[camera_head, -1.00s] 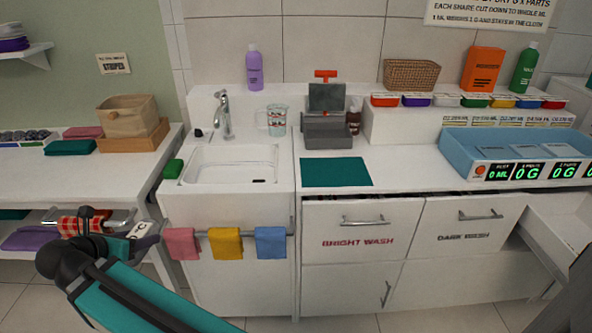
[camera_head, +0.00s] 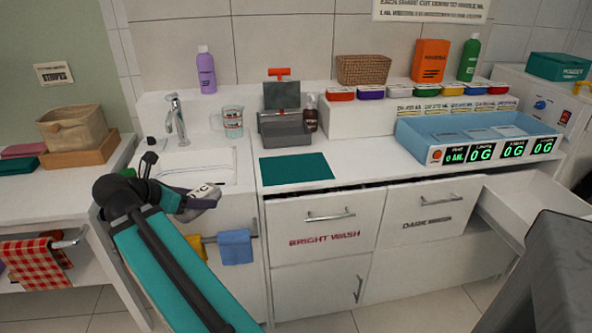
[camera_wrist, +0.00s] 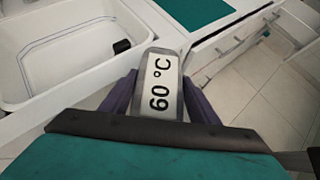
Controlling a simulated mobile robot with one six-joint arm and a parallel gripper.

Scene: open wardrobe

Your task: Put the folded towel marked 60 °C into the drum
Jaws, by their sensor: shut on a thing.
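My gripper (camera_head: 186,202) is at the left in the head view, in front of the sink cabinet. In the wrist view the label (camera_wrist: 160,88) reads "60 °C", flanked by dark purple sides; I cannot tell whether these are towel or fingers. The held towel is in the air beside the sink's front edge. No drum opening is in view.
The sink (camera_head: 195,165) and the counter with a teal mat (camera_head: 297,168) lie behind my gripper. A blue towel (camera_head: 236,247) hangs on the rail. A drawer (camera_head: 510,205) juts out at the right. A white machine (camera_head: 545,105) with a blue dial stands at the far right.

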